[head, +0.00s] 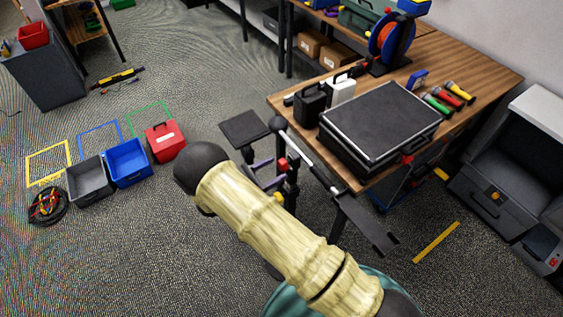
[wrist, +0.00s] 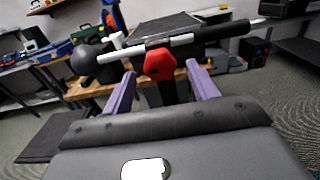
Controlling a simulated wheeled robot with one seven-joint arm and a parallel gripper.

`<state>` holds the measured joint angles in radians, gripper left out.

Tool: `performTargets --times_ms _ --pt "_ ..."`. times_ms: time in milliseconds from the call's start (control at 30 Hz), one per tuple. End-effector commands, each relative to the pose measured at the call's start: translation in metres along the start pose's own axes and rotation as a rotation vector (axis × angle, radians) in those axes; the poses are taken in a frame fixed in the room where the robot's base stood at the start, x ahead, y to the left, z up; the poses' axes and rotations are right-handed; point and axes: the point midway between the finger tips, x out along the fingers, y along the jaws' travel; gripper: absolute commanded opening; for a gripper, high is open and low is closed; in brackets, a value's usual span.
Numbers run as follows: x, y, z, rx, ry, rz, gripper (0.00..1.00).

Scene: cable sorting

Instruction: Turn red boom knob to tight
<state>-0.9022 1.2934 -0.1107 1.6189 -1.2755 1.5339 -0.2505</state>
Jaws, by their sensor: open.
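The red boom knob (head: 283,164) sits on the boom stand where the pale boom bar (head: 313,172) crosses its dark post. In the wrist view the red knob (wrist: 159,65) is faceted and faces me, with the bar (wrist: 181,39) running just above it at a slight tilt. My gripper (head: 274,172) is open, its purple fingers close to the knob in the head view. In the wrist view my gripper (wrist: 161,71) has one finger on each side of the knob, with gaps on both sides. I cannot tell whether the fingertips reach the knob's depth.
A black ball (head: 278,123) ends the boom, near a dark square plate (head: 244,128). The wooden table (head: 459,61) behind holds a black case (head: 379,117), flashlights and a cable reel (head: 386,38). Several bins, including a blue bin (head: 128,160), stand on the left floor.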

Motion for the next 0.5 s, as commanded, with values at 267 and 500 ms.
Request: performTargets --times_ms 267,500 --pt "0.034 0.000 0.001 -0.001 0.000 -0.001 0.59" --pt "0.036 0.000 0.000 0.000 0.000 0.001 0.59"
